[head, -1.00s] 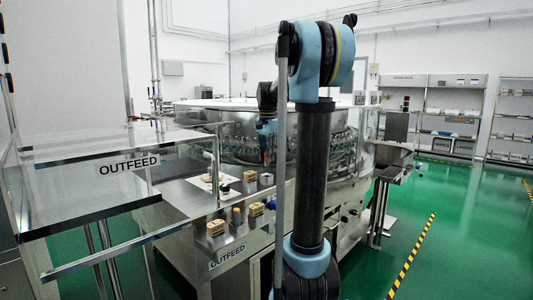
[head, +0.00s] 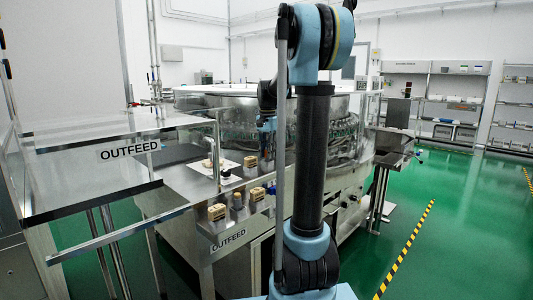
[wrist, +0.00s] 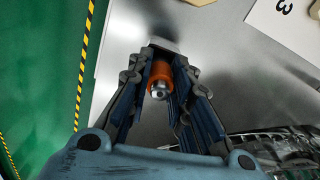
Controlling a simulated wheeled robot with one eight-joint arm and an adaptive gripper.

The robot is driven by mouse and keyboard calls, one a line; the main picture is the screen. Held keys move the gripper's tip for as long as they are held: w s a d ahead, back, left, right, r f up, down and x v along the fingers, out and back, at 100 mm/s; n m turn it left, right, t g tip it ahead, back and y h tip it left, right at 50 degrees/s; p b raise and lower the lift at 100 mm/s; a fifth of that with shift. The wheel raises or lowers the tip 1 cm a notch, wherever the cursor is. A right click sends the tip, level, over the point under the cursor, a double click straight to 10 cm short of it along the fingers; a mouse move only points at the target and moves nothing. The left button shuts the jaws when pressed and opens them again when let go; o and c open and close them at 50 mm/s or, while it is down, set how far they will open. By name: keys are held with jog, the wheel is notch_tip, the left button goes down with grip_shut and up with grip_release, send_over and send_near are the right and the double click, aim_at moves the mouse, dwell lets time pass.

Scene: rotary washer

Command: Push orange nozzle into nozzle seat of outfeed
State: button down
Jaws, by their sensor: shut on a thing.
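In the wrist view my gripper (wrist: 160,90) is shut on the orange nozzle (wrist: 158,70), a short orange cylinder with a metal end facing the camera. The nozzle lies between the two fingers, above a grey metal surface. In the head view my gripper (head: 267,150) hangs over the outfeed ledge (head: 195,185), beside the clear drum guard. The nozzle is too small to make out there. I cannot pick out the nozzle seat for certain; a dark block edge shows just past the nozzle in the wrist view. Contact between nozzle and seat cannot be told.
Small tan blocks (head: 217,212) stand along the ledge's front, with a white plate and a dark knob (head: 225,172) left of my gripper. A white card marked 3 (wrist: 285,22) lies at the wrist view's upper right. A metal rail (head: 120,237) runs at the left.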

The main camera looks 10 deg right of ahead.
jog(key=shift+f, duration=0.5)
dwell(0.5)
jog(key=c, duration=1.4)
grip_release()
jog(key=shift+o, duration=0.2)
